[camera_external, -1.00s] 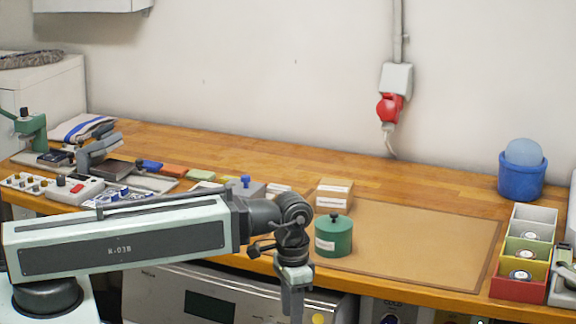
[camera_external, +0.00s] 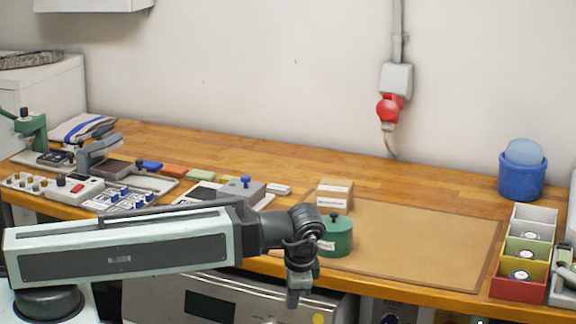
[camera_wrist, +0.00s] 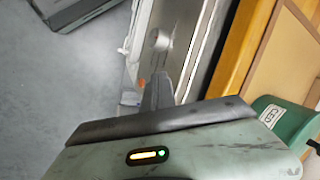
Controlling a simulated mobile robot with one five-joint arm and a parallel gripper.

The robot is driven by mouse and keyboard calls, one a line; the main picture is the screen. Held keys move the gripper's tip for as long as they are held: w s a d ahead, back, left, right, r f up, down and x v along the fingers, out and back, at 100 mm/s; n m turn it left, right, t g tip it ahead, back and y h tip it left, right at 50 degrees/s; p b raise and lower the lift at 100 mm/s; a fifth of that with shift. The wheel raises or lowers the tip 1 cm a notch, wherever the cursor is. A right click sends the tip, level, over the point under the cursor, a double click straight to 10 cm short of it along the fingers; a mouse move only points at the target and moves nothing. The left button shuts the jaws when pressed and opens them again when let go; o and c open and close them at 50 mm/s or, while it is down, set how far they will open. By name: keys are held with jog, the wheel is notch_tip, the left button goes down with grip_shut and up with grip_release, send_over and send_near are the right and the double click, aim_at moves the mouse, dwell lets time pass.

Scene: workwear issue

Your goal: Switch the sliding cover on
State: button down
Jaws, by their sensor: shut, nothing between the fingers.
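A grey block with a blue knob (camera_external: 243,188) sits on a dark and white plate (camera_external: 203,194) near the bench's front edge; it looks like the sliding cover, but I cannot tell for sure. My forearm hides the front of the plate. My gripper (camera_external: 293,302) points down in front of the bench edge, right of the block and apart from it. It is shut and empty. In the wrist view my gripper (camera_wrist: 158,90) shows as a narrow grey finger shape before the appliance front; the block is not visible there.
A green lidded canister (camera_external: 336,238) stands close behind my wrist, beside a cardboard box (camera_external: 334,194). Switch panels (camera_external: 122,198) and a control box (camera_external: 75,189) are at left. A brown mat (camera_external: 420,240) lies clear at right, beside coloured bins (camera_external: 518,288). A silver appliance (camera_external: 170,300) is below the bench.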

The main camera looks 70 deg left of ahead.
aim_at(241, 188)
jog(key=w+a+r+m+t+y+b, duration=0.2)
jog(key=w+a+r+m+y+b, duration=0.1)
jog(key=w+a+r+m+y, duration=0.35)
jog(key=a+n+y, duration=0.1)
jog(key=a, duration=0.3)
jog(key=a+r+n+y+b, duration=0.1)
jog(key=a+n, duration=0.1)
jog(key=a, duration=0.1)
jog(key=a+r+n+y+b, duration=0.1)
jog(key=a+n, duration=0.1)
jog(key=a, duration=0.2)
jog(key=shift+w+a+r+n+y, duration=0.1)
jog(key=shift+a+r+n+y, duration=0.15)
jog(key=shift+a+y, duration=0.1)
jog(key=a+r+n+y+b, duration=0.1)
jog(key=a+r+n+y, duration=0.1)
jog(key=a, duration=0.7)
jog(key=shift+s+a+r+n+b, duration=0.3)
jog(key=shift+a+r+n+b, duration=0.1)
jog(key=shift+r+n, duration=0.25)
